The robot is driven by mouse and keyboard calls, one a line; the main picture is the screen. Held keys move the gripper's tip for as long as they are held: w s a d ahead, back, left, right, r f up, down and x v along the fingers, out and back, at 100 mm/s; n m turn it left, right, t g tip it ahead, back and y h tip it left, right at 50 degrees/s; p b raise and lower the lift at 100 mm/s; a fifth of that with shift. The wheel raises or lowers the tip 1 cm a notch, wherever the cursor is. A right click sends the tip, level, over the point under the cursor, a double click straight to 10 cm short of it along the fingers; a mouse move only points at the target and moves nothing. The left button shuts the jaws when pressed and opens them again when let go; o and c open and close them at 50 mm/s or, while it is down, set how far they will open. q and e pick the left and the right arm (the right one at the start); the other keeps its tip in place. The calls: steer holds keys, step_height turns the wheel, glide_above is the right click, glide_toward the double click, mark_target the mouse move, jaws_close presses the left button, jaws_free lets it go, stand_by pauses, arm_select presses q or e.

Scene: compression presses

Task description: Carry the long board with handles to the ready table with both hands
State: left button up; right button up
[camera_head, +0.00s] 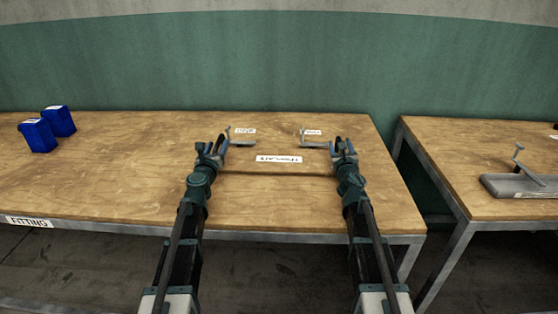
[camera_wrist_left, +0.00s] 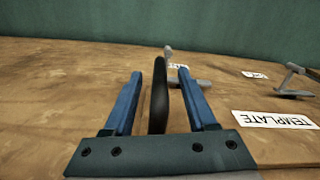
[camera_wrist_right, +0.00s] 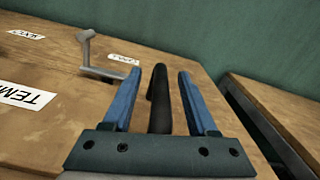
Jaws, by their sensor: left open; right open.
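The long board (camera_head: 279,170) is wood-coloured, hard to tell from the tabletop, and carries a white TEMPLATE label. It lies on the table between my two grippers. My left gripper (camera_head: 215,148) is open at its left end; in the left wrist view a dark upright handle (camera_wrist_left: 159,95) stands between the blue fingers. My right gripper (camera_head: 343,148) is open at its right end; in the right wrist view a dark handle (camera_wrist_right: 159,100) stands between the fingers. Gaps show beside both handles. No table in view has a readable ready sign.
The table (camera_head: 110,180) has a FITTING sign (camera_head: 29,222) on its front edge. Two grey lever-like fixtures (camera_head: 241,143) (camera_head: 314,144) stand close behind the grippers. Blue boxes (camera_head: 38,135) (camera_head: 59,121) stand left. Across a gap, a second table (camera_head: 450,150) holds a grey levered device (camera_head: 515,186).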

arm_select(q)
jaws_close()
arm_select(e)
jaws_close()
arm_select(q)
steer(key=shift+d, duration=0.1)
arm_select(e)
steer(key=shift+a, duration=0.15)
stand_by(1.0)
